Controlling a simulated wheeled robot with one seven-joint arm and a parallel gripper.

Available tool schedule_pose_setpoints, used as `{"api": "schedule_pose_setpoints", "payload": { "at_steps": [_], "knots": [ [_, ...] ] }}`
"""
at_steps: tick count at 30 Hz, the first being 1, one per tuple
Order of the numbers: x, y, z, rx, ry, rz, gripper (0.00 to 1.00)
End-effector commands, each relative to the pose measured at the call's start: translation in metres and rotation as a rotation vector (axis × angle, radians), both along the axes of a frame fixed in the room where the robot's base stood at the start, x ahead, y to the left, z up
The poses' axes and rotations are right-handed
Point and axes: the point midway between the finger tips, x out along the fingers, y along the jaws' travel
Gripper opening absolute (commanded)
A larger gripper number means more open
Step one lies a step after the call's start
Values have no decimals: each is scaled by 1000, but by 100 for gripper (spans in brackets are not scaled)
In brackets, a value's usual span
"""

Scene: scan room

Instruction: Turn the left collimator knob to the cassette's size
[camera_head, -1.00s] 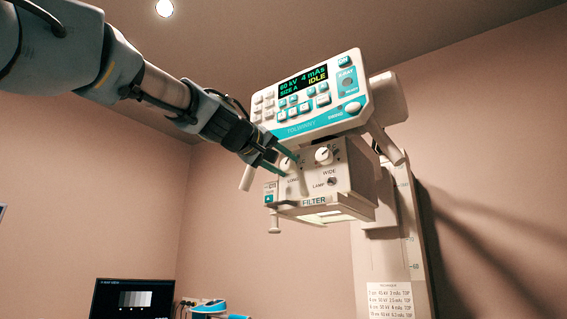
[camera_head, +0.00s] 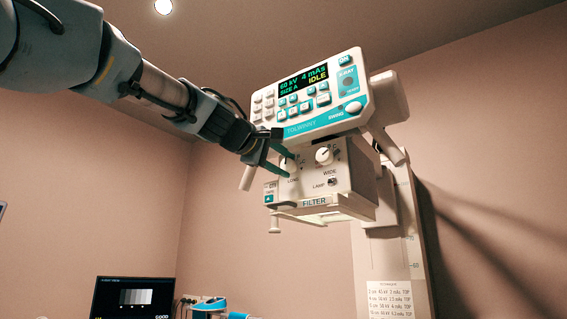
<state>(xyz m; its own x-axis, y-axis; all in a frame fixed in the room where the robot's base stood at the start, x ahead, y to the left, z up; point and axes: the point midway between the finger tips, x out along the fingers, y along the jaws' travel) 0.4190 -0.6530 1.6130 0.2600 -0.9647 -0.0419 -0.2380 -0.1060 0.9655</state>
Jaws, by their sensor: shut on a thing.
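The left collimator knob (camera_head: 290,165), above the word LONG, is a small pale dial on the white collimator box (camera_head: 345,181). My gripper (camera_head: 285,164) is shut on this knob, its green fingers on either side of it and partly covering it and its marks. The right knob (camera_head: 324,155), above the word WIDE, is uncovered, with a dark pointer line. The control panel (camera_head: 311,94) above reads 60 kV, 4 mAs, SIZE A and IDLE. No cassette shows clearly in this view.
The collimator hangs from a white column (camera_head: 408,240) with a technique chart (camera_head: 389,299). A lamp switch (camera_head: 332,182) sits below the right knob. A pale handle (camera_head: 247,178) is beside my gripper. A monitor (camera_head: 134,298) stands at the lower left.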

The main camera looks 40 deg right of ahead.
Motion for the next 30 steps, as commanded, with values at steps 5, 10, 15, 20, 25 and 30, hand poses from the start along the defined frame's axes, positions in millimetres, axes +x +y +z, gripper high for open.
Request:
{"api": "schedule_pose_setpoints", "payload": {
  "at_steps": [5,10,15,20,25,30],
  "knots": [
    [1,0,-1,0,2,2,0],
    [1,0,-1,0,1,2,47],
    [1,0,-1,0,1,1,66],
    [0,0,0,1,1,0,75],
    [0,1,0,0,0,0,75],
    [-4,15,-1,-2,-2,1,75]
  ]
}}
